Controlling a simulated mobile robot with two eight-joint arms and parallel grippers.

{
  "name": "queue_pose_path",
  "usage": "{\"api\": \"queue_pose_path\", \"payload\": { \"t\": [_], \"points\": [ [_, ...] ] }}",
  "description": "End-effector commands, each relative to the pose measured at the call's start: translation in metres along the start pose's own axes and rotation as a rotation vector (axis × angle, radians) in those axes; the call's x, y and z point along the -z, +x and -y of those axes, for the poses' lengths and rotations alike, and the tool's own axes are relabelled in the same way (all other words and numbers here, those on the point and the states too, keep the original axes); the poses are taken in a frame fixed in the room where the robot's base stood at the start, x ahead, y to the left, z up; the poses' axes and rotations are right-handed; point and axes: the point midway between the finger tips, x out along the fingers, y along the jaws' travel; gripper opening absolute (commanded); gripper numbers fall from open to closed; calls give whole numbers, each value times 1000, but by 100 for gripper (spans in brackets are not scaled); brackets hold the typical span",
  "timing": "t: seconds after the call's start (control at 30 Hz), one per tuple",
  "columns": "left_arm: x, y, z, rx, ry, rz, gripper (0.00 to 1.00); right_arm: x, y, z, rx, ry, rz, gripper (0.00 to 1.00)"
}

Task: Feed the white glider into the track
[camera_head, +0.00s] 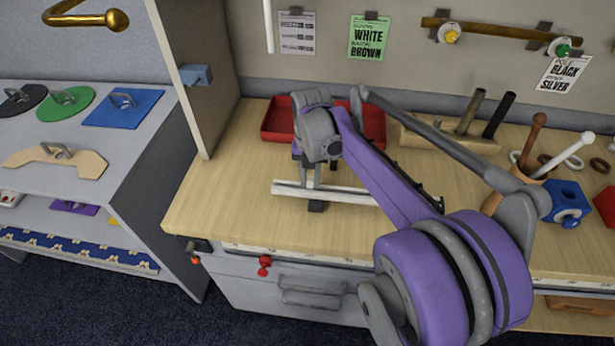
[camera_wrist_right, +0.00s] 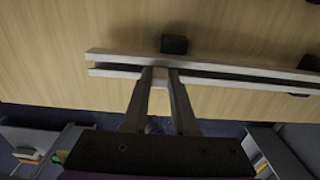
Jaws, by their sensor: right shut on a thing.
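The white track (camera_head: 345,194) lies across the wooden worktop on dark supports. In the right wrist view it is two pale rails (camera_wrist_right: 230,70) with a dark slot between them. My right gripper (camera_head: 311,186) reaches down to the track near its left end. In the right wrist view its two fingers (camera_wrist_right: 160,74) are close together with a small white piece, the glider (camera_wrist_right: 159,81), between them. The glider is at the slot, near the left end; I cannot tell if it sits inside. In the head view the gripper hides it. My left gripper is not in view.
A red tray (camera_head: 280,122) stands behind my right gripper. A wooden block with pegs (camera_head: 465,128), a cup of rods (camera_head: 505,195) and a blue block (camera_head: 565,202) are to the right. An upright panel (camera_head: 190,70) bounds the left side. The worktop left of the track is clear.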

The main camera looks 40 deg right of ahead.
Motion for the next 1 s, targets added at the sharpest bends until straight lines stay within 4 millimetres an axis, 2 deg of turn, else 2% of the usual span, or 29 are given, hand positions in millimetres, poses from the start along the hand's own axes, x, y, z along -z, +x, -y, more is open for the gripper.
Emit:
{"api": "queue_pose_path", "payload": {
  "t": [0.3, 0.33, 0.5, 0.83, 1.0],
  "points": [
    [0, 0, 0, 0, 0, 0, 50, 0, 0, 8, 0, 1, 0, 0],
    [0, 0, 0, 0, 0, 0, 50, 0, 0, 8, 0, 1, 0, 31],
    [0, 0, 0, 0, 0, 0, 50, 0, 0, 7, 0, 0, 0, 61],
    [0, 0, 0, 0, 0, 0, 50, 0, -3, 7, 0, 0, 0, 61],
    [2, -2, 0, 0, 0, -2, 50, 0, -24, 7, 0, 1, 0, 61]
  ]
}}
